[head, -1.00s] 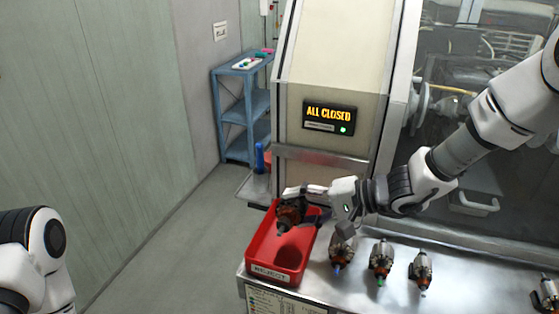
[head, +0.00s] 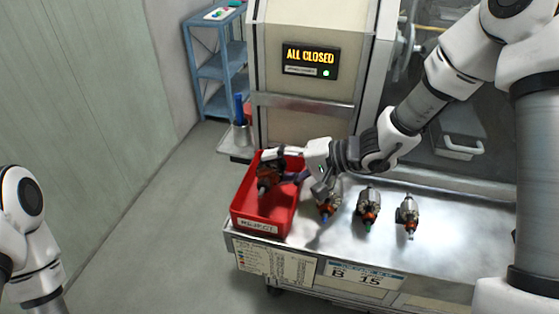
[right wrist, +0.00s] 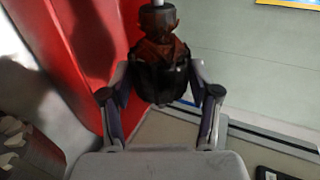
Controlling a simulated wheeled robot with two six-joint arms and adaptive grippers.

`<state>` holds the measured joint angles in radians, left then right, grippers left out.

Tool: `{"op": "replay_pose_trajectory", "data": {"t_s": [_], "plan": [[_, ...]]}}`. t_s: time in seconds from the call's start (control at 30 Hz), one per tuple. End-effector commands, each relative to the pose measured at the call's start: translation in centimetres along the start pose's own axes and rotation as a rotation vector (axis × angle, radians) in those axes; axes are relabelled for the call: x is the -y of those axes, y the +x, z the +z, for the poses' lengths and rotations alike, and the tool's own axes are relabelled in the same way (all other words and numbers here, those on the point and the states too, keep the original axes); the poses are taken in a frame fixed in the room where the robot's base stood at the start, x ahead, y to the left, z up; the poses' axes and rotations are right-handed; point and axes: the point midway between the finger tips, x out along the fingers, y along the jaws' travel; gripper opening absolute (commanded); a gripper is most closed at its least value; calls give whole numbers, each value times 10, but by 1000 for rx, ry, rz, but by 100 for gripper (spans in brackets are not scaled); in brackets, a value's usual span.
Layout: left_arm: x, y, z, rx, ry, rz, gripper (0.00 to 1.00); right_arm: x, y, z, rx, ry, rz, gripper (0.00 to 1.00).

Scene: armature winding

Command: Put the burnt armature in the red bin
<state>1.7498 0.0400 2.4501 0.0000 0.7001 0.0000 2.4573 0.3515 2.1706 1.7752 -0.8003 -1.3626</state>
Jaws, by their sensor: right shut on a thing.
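The burnt armature (head: 268,176) is dark with a reddish-brown part. My right gripper (head: 284,164) is shut on it and holds it over the back part of the red bin (head: 242,217), within the rim as seen from the head. I cannot tell whether it touches the bin floor. The right wrist view also shows the armature (right wrist: 158,52) between both fingers of the gripper (right wrist: 160,92), with the red bin wall (right wrist: 95,50) close on its left. My left arm shows at the left edge of the head view, but its gripper is out of frame.
Several armatures (head: 369,204) stand in a row right of the bin on the metal bench (head: 460,225). The machine's sign (head: 310,60) reads "ALL CLOSED". A blue shelf (head: 217,70) stands behind at left. The floor left of the bench is clear.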

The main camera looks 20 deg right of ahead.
Motion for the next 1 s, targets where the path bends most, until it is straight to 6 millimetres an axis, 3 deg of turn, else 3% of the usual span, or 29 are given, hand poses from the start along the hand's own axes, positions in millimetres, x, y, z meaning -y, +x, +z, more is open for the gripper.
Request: {"op": "replay_pose_trajectory", "data": {"t_s": [0.23, 0.27, 0.3, 0.33, 1.0], "plan": [[0, 0, 0, 0, 0, 0, 39, 0, 0, 0, 0, 0, -2, 0], [0, 0, 0, 0, 0, 0, 39, 0, 0, 0, 0, 0, -2, 69], [0, 0, 0, 0, 0, 0, 39, 0, 0, 0, 0, 0, -2, 83], [0, 0, 0, 0, 0, 0, 39, 0, 0, 0, 0, 0, -1, 91], [0, 1, 0, 0, 0, 0, 39, -4, -6, 1, 2, 5, 4, 91]]}}
